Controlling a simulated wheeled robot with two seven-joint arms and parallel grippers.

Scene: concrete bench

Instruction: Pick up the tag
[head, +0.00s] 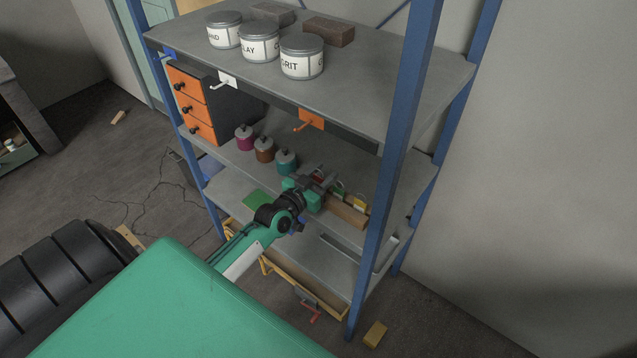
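Small coloured tag-like pieces stand in a row at a wooden block (346,212) on the middle shelf: a red one (318,176), a green one (339,188) and a yellow one (359,204). I cannot tell which is the task's tag. My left gripper (323,184) reaches in over the shelf at the left end of this row, beside the red piece, and partly hides it. The fingers are too small and overlapped to show whether they are open or touch the piece. My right gripper is not in view.
Blue posts, including the near one (391,170), frame the rack. The top shelf (400,75) above my gripper carries labelled tins (302,58) and bricks. Lidded jars (286,161) stand just left of the gripper. Hooks, including an orange one (309,121), jut from the top shelf's edge.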

